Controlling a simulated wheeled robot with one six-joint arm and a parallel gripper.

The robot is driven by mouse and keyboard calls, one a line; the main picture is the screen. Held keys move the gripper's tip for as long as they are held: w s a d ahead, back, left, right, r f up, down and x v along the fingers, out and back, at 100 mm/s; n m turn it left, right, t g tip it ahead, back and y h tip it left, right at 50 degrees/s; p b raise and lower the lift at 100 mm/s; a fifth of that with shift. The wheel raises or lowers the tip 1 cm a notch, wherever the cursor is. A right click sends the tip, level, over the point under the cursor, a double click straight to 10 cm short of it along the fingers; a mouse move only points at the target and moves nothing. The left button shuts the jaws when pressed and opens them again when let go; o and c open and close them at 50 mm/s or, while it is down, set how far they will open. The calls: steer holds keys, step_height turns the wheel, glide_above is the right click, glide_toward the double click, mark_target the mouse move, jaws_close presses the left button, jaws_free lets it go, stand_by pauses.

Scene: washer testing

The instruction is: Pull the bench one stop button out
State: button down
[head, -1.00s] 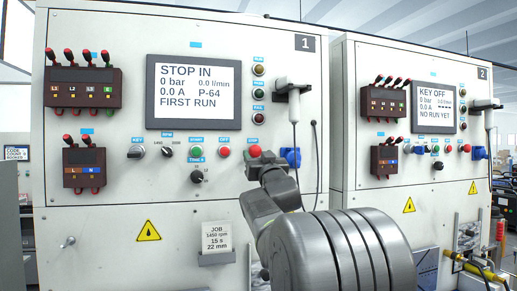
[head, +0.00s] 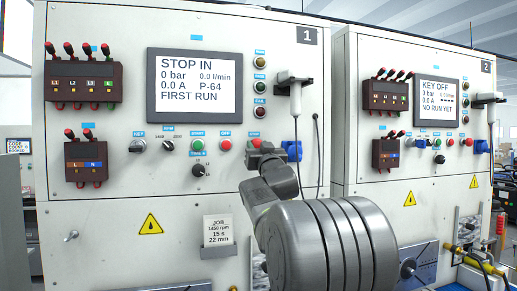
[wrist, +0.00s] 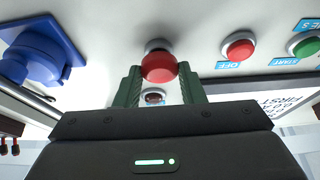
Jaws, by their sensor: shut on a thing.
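The bench one stop button is a round red mushroom knob (wrist: 159,67) on the white panel, below the STOP label in the head view. In the wrist view my gripper (wrist: 160,78) has one green finger on each side of the knob and is shut on it. In the head view my gripper (head: 264,158) is at the panel and largely covers the knob. The bench one screen (head: 195,86) reads STOP IN, 0 bar and FIRST RUN.
A red OFF button (head: 225,145) and green START button (head: 197,145) sit left of the stop button. A blue socket (head: 293,150) is close on its right. A corded handset (head: 295,95) hangs above. Bench two (head: 410,180) stands to the right.

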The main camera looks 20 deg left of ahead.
steer(key=shift+s+d+f+b, duration=0.15)
steer(key=shift+s+d+b, duration=0.15)
steer(key=shift+s+b, duration=0.1)
steer(key=c, duration=0.9)
jaws_free()
steer(key=shift+s, duration=0.1)
steer(key=b+v, duration=0.4)
steer(key=v, duration=0.9)
steer(key=shift+s+d, duration=0.25)
steer(key=shift+d, duration=0.05)
